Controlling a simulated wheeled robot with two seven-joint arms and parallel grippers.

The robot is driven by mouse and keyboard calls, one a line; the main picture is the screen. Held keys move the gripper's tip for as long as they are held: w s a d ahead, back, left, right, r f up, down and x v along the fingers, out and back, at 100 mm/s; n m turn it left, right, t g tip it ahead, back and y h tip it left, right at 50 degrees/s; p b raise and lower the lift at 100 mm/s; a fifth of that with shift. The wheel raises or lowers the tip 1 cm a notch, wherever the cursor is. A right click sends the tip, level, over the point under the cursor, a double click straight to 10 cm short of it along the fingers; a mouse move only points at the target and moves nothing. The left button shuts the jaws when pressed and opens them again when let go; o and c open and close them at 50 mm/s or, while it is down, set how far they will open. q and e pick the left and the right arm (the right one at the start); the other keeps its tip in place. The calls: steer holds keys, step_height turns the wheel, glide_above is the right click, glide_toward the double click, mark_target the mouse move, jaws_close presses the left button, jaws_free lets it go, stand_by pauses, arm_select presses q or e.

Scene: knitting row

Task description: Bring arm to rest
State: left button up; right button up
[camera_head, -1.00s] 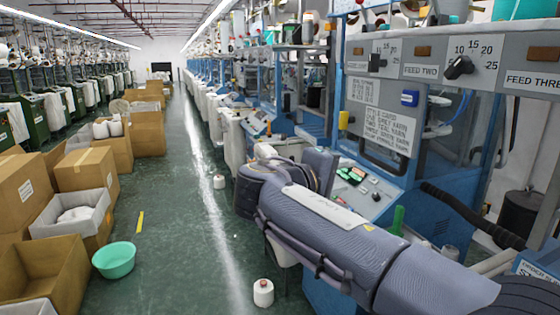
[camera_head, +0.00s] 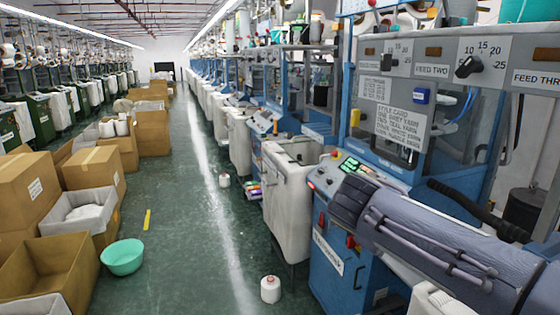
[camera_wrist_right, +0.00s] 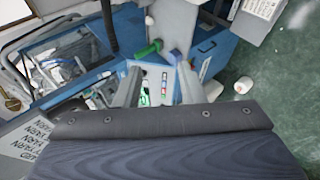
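My right arm (camera_head: 430,235) comes in from the lower right in the head view and lies across the front of the blue knitting machine (camera_head: 335,265). Its gripper is not visible in that view. In the right wrist view, the right gripper (camera_wrist_right: 160,78) shows two grey fingers standing apart with nothing held between them. Behind them are the machine's control panel (camera_wrist_right: 158,88) and a green object (camera_wrist_right: 147,50). My left arm and gripper are in neither view.
A white bin (camera_head: 290,200) stands left of the machine. A white yarn cone (camera_head: 270,289) and a teal basin (camera_head: 123,257) are on the floor. Cardboard boxes (camera_head: 92,170) line the left. The aisle (camera_head: 190,215) between is mostly clear. Feed dials (camera_head: 468,66) are above the arm.

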steer(key=s+d+f+m+g+y, duration=0.1)
steer(key=s+d+f+g+y, duration=0.2)
steer(key=s+f, duration=0.35)
steer(key=s+a+f+m+y, duration=0.1)
steer(key=s+f+m+y, duration=0.1)
steer(key=s, duration=0.5)
steer(key=s+a+f+m+t+y, duration=0.1)
steer(key=s+a+f+m+y, duration=0.1)
steer(key=s+f, duration=0.3)
steer(key=s+a+f+m+y, duration=0.2)
steer(key=s+f+m+y, duration=0.1)
steer(key=s, duration=0.6)
steer(key=shift+f+m+y, duration=0.3)
steer(key=shift+f+y, duration=0.4)
steer(key=shift+y, duration=0.1)
steer(key=shift+a, duration=0.1)
